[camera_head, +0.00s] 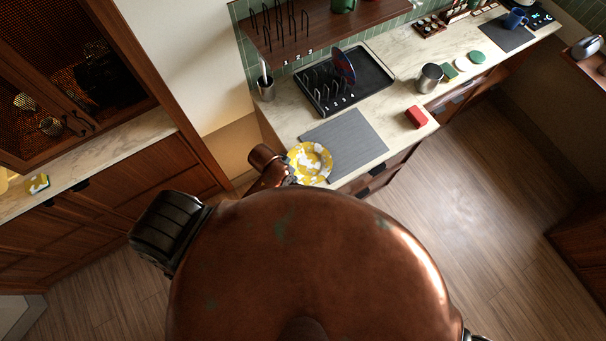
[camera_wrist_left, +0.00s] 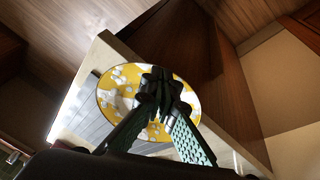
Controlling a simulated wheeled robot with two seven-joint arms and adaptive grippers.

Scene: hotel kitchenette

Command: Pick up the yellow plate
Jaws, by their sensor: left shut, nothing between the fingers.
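The yellow plate (camera_head: 312,160), patterned with white patches, lies at the near left end of the counter, partly over the grey mat. In the left wrist view the plate (camera_wrist_left: 112,92) shows behind my fingers, which cover its middle and right part. My left gripper (camera_head: 290,181) is at the plate's near left edge in the head view, mostly hidden by my own body. In the wrist view my left gripper (camera_wrist_left: 160,88) is shut, its fingertips together with nothing between them. I cannot tell whether they touch the plate. My right gripper is out of view.
The grey mat (camera_head: 352,143) lies beside the plate. A red block (camera_head: 416,117) is to its right. A black drying rack tray (camera_head: 374,80) stands behind, with a metal cup (camera_head: 429,78) farther right. The counter's front edge is close to the plate.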

